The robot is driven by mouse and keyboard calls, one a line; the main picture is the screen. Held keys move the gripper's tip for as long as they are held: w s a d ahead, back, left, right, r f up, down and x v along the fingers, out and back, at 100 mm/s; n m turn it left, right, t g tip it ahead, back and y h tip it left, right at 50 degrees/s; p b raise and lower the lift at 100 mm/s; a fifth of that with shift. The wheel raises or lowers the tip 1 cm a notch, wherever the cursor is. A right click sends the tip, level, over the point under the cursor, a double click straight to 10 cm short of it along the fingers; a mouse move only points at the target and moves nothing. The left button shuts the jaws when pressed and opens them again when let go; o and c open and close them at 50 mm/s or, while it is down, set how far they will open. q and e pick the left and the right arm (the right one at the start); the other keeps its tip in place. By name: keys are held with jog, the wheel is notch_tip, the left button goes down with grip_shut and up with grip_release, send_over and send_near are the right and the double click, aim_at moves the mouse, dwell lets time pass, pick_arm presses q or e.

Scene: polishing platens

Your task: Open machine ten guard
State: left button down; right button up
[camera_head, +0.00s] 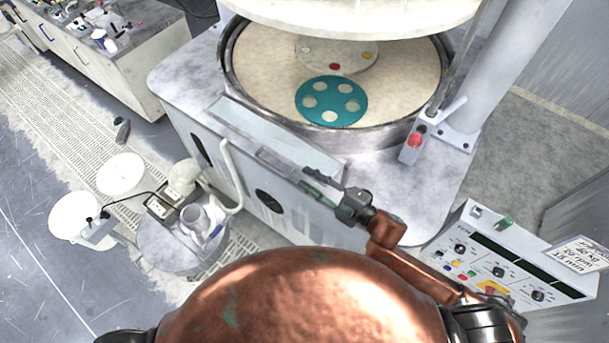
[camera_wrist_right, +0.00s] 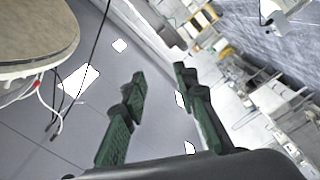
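The polishing machine (camera_head: 395,185) stands ahead, with a round tan platen (camera_head: 265,75) bearing a teal disc (camera_head: 331,101). A pale, glassy panel (camera_head: 265,128) lies along the machine's front top edge; it may be the guard, but I cannot tell for sure. No machine number is readable. My right gripper (camera_head: 312,181) is just in front of the machine's front edge, near the panel's right end; I cannot tell if it touches. In the right wrist view its green-padded fingers (camera_wrist_right: 160,88) are apart with nothing between them. My left gripper is out of view.
A control panel (camera_head: 510,265) with knobs and buttons stands at the lower right. A red button (camera_head: 414,140) sits on the machine's right side. A small round stand (camera_head: 180,248) with a jug and white round lids (camera_head: 121,173) is at the left. A workbench (camera_head: 100,60) is at the upper left.

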jog(key=shift+v, duration=1.7)
jog(key=shift+p, duration=0.4)
jog(key=shift+f, duration=0.1)
jog(key=shift+c, duration=1.1)
jog(key=f+n+b, duration=0.1)
jog(key=n+b, duration=0.1)
jog(key=a+f+n+t+b, duration=0.1)
jog(key=n+b, duration=0.1)
jog(key=n, duration=0.1)
jog(key=w+a+f+n+t+y+b, duration=0.1)
jog(key=f+n+b, duration=0.1)
jog(key=n, duration=0.1)
grip_shut()
jog(key=a+f+n+b, duration=0.45)
jog(key=f+n, duration=0.35)
jog(key=n, duration=0.3)
jog(key=w+a+r+n+p, duration=0.1)
jog(key=w+a+r+p, duration=0.2)
jog(key=w+a+r, duration=0.2)
jog(key=shift+w+a+n+t+p, duration=0.3)
jog(key=shift+w+a, duration=0.3)
jog(key=shift+w, duration=0.6)
